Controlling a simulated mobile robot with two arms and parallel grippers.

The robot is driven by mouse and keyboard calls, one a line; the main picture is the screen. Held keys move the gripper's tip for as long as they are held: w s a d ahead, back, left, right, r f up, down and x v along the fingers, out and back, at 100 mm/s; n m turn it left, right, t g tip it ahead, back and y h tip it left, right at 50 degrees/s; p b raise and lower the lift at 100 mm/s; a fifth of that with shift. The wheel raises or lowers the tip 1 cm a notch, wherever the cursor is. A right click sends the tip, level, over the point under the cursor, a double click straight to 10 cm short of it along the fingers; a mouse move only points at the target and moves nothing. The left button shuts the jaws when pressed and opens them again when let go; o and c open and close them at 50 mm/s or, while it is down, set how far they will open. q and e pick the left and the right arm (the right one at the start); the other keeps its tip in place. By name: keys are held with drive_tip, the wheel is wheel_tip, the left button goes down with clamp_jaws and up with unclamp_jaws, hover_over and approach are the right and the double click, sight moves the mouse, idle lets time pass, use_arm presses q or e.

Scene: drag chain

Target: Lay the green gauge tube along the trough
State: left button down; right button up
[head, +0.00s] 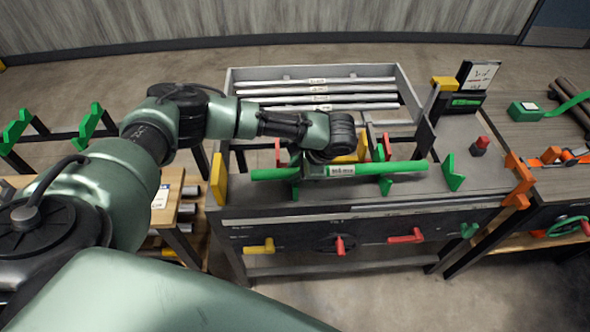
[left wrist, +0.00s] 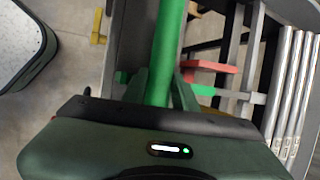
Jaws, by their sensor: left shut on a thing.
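The green gauge tube (head: 390,167), with a white label, lies level left to right above the front of the grey workbench (head: 480,185). My left gripper (head: 295,172) is shut on it left of its middle; my wrist partly hides the grip. In the left wrist view the tube (left wrist: 168,45) runs away between my two fingers (left wrist: 163,88). A green V-shaped rest (head: 453,174) stands just beyond the tube's right end. I cannot tell whether the tube touches any support, or which part is the trough.
A grey tray (head: 400,82) with several silver tubes is at the back. A yellow plate (head: 218,178) stands near the tube's left end. Orange brackets (head: 519,180) and a red button (head: 480,146) are to the right. Coloured handles (head: 405,237) stick out of the bench front.

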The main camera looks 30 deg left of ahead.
use_arm(q)
drive_tip(key=c, duration=1)
unclamp_jaws()
drive_tip(key=shift+s+d+f, duration=0.2)
drive_tip(key=shift+s+f, duration=0.3)
drive_tip(key=shift+f, duration=0.25)
drive_tip(key=shift+c, duration=0.2)
drive_tip(key=shift+w+d+r, duration=0.2)
drive_tip(key=shift+d+r, duration=0.1)
drive_tip(key=shift+r, duration=0.2)
drive_tip(key=a+v, duration=0.1)
drive_tip(key=v, duration=0.6)
drive_tip(key=shift+w+d+r+b, duration=0.15)
drive_tip(key=shift+w+r+b, duration=0.15)
drive_tip(key=shift+r+b, duration=0.2)
drive_tip(key=shift+r, duration=0.1)
